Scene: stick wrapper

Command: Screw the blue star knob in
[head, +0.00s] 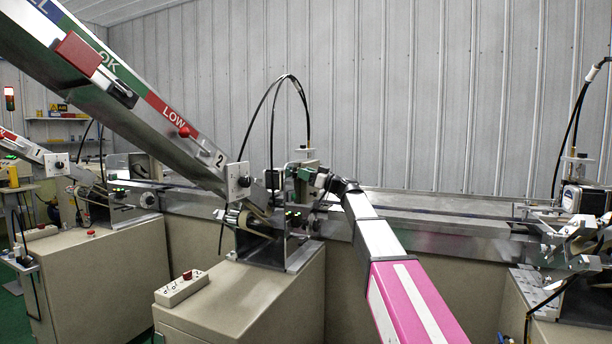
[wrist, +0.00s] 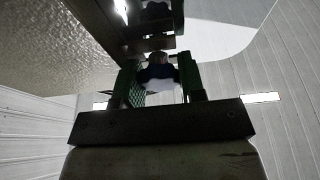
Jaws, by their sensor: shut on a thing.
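The blue star knob (wrist: 155,74) shows dark blue between the two green-padded fingers of my gripper (wrist: 159,80) in the wrist view. My gripper is shut on it. A dark metal part of the machine lies just beyond the knob. The threaded end is hidden, so I cannot tell how deep it sits. In the head view my gripper (head: 321,181) reaches the right side of the stick wrapper's head (head: 275,222), under the looping black cables. The knob is too small and covered to make out there.
A sloped chute (head: 160,112) comes down to the machine from the upper left. A beige cabinet (head: 262,295) stands below, with a button box (head: 182,288) on it. A long metal conveyor (head: 440,237) runs behind. Another machine (head: 578,235) stands at right.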

